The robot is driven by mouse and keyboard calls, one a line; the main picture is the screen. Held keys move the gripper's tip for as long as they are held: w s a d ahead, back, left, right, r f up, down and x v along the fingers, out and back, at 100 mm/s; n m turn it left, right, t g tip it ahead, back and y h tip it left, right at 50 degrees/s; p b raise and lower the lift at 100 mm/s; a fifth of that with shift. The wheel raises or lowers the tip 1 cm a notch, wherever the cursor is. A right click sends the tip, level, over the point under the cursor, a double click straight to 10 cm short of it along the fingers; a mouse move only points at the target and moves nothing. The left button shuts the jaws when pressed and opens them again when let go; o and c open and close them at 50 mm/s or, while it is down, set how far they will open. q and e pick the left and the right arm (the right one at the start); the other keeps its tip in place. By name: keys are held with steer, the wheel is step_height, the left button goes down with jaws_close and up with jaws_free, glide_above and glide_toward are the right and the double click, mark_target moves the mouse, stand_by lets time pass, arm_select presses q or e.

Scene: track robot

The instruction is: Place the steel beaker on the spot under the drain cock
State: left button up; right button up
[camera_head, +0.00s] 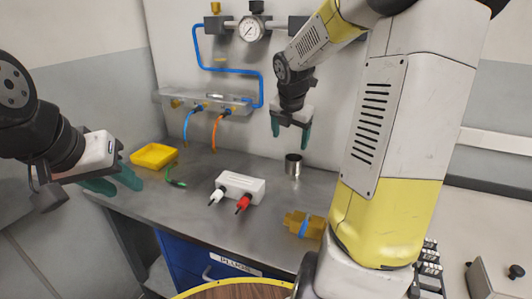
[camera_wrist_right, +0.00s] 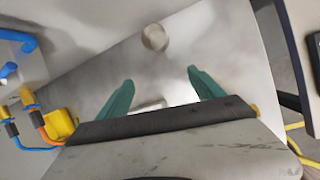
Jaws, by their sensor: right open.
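The steel beaker (camera_head: 293,165) stands upright on the grey bench, right of the white box. In the right wrist view the beaker (camera_wrist_right: 155,38) shows ahead of the fingertips. My right gripper (camera_head: 291,135) is open and empty, above the beaker and apart from it. Its two teal fingers (camera_wrist_right: 160,80) are spread in the wrist view. My left gripper (camera_head: 127,188) is over the bench's left end with its fingers apart and nothing between them. I cannot clearly make out the drain cock or the spot under it. A wall manifold (camera_head: 205,100) carries blue and orange hoses.
A yellow tray (camera_head: 154,156) and a green cable (camera_head: 175,181) lie at the left. A white box (camera_head: 240,186) with white and red plugs sits mid-bench. A brass fitting with a blue band (camera_head: 304,225) lies near the front edge. A gauge (camera_head: 251,29) hangs above.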

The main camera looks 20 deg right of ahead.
steer(key=s+a+r+m+y, duration=0.1)
steer(key=s+a+r+m, duration=0.1)
steer(key=s+a+m, duration=0.2)
steer(key=s+a+r+m+t+y, duration=0.1)
steer(key=s+a+m, duration=0.3)
steer(key=s+m, duration=0.7)
steer(key=s+a+r+m+t+y, duration=0.1)
steer(key=s+a+r+m, duration=0.2)
steer(key=s+m, duration=0.5)
steer(key=r+m, duration=0.1)
steer(key=m, duration=0.2)
steer(key=shift+a+y, duration=0.4)
steer(key=shift+s, duration=0.1)
